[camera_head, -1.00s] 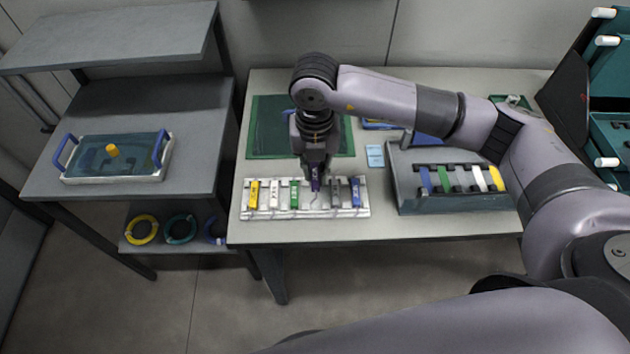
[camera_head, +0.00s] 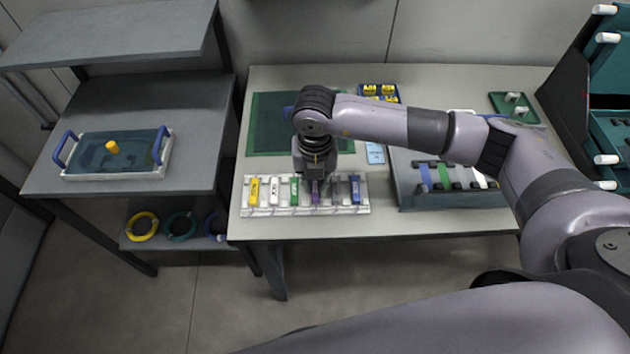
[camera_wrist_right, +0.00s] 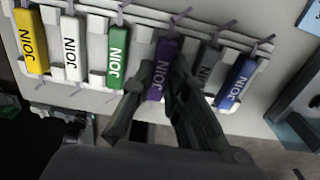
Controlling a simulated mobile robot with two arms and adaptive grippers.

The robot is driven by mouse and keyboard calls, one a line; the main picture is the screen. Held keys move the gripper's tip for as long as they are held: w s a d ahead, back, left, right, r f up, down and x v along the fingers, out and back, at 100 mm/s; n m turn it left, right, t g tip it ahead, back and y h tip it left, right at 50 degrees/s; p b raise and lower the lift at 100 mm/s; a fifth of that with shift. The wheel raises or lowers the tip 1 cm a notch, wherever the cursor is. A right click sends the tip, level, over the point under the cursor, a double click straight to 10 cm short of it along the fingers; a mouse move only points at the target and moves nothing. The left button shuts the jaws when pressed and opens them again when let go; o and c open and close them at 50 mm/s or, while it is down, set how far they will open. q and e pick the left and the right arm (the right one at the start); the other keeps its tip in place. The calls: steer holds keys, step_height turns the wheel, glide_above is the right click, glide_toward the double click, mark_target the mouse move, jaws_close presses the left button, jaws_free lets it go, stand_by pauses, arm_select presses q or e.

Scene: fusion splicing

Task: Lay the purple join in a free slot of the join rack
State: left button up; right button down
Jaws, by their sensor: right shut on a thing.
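The purple join (camera_head: 315,198) is between the fingers of my right gripper (camera_head: 316,184), which is shut on it. In the right wrist view the purple join (camera_wrist_right: 162,62) lies in line with the other joins, between the green join (camera_wrist_right: 117,55) and the grey join (camera_wrist_right: 208,66). The white join rack (camera_head: 303,212) is below the gripper on the table. The purple join is at its slot, level with its neighbours as far as I can tell; the fingers hide its lower sides. My left gripper is not in view.
Yellow (camera_head: 254,191), white (camera_head: 274,191), green and blue (camera_head: 355,189) joins lie in the rack. A grey holder (camera_head: 455,199) with coloured strips stands to the right. A green mat (camera_head: 268,125) lies behind. A tray (camera_head: 115,154) sits on the left shelf.

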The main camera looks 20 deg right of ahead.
mark_target(315, 188)
steer(key=shift+f, duration=0.35)
steer(key=c, duration=1.6)
jaws_free()
steer(key=shift+r, duration=0.1)
steer(key=shift+r, duration=0.4)
steer(key=shift+r+p, duration=0.45)
steer(key=shift+p, duration=0.2)
step_height(315, 188, up, 12)
steer(key=shift+f+b, duration=0.25)
steer(key=shift+b, duration=0.75)
steer(key=shift+f, duration=0.1)
